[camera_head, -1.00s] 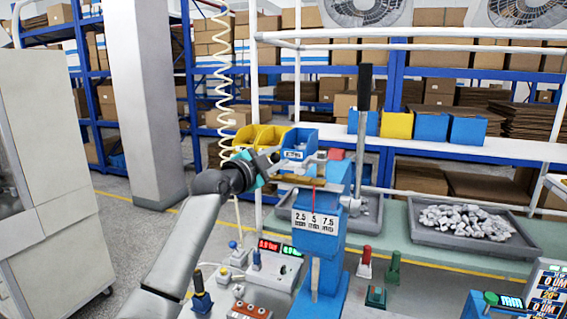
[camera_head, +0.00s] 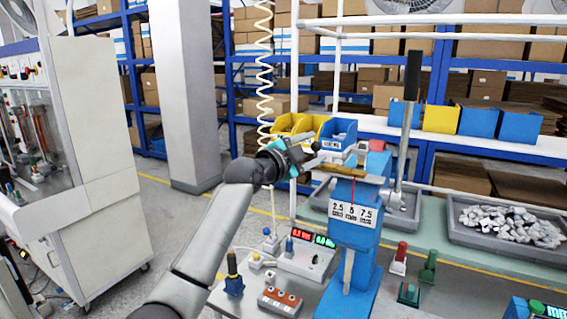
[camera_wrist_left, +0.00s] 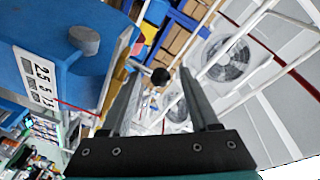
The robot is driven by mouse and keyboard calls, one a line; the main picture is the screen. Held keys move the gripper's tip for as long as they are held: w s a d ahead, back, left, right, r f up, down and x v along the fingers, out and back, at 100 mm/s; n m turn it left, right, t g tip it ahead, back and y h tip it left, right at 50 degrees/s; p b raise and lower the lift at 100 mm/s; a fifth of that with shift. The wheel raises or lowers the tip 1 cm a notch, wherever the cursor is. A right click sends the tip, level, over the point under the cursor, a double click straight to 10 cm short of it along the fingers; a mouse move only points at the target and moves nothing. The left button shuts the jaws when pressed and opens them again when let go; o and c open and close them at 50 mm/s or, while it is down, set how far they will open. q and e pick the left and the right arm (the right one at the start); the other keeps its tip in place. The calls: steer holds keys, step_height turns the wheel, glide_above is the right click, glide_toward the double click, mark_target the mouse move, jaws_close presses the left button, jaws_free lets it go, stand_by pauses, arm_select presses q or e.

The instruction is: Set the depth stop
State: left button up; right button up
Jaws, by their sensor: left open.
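The blue press (camera_head: 353,240) stands upright on the bench, with a white scale plate (camera_head: 354,212) marked 2.5, 5 and 7.5 and a thin red pointer above it. A brass-coloured bar (camera_head: 346,171) lies across its top. My left gripper (camera_head: 322,158) is at the upper left of the press, near the bar. In the left wrist view its two dark fingers (camera_wrist_left: 166,110) are apart. A black round knob (camera_wrist_left: 160,77) shows between them, and I cannot tell its distance. A grey knob (camera_wrist_left: 84,40) on the press and the scale plate lie left of the fingers. My right gripper is not seen.
A tall lever (camera_head: 411,95) rises at the press's right. A meter box (camera_head: 307,257), a row of terminals (camera_head: 281,301) and red and green plungers stand around its foot. A grey tray (camera_head: 465,240) of metal pieces is at right. Yellow and blue bins are behind.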

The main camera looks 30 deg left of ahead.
arm_select(q)
steer(key=b+v, duration=0.3)
steer(key=v, duration=1)
steer(key=shift+s, duration=0.25)
steer(key=shift+w+a+f+b, duration=0.1)
steer(key=shift+b, duration=0.2)
